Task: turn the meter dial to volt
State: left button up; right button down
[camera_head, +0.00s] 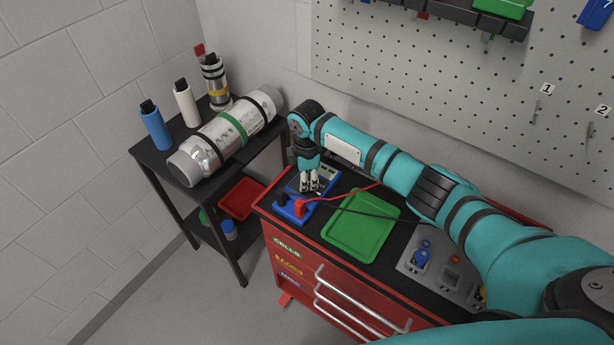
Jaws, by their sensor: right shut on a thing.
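A blue multimeter (284,207) lies on the black top of the red tool cart, at its left end. Red and black leads plug into its near side. My right gripper (309,189) points down over the middle of the meter, with its fingers shut at the dial. The fingers hide the dial, so I cannot read its setting. Part of the meter's grey display shows just right of the fingers. My left gripper is not in view.
A green tray (361,224) lies right of the meter. A grey panel (424,268) with blue and red parts is farther right. A black side table (145,151) at left holds bottles and a large silver cylinder (230,134). A pegboard (430,85) stands behind.

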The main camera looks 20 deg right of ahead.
dwell(0.5)
jog(key=c, duration=1.3)
grip_release()
notch_tip(320, 180, up, 12)
jog(key=shift+r, duration=0.1)
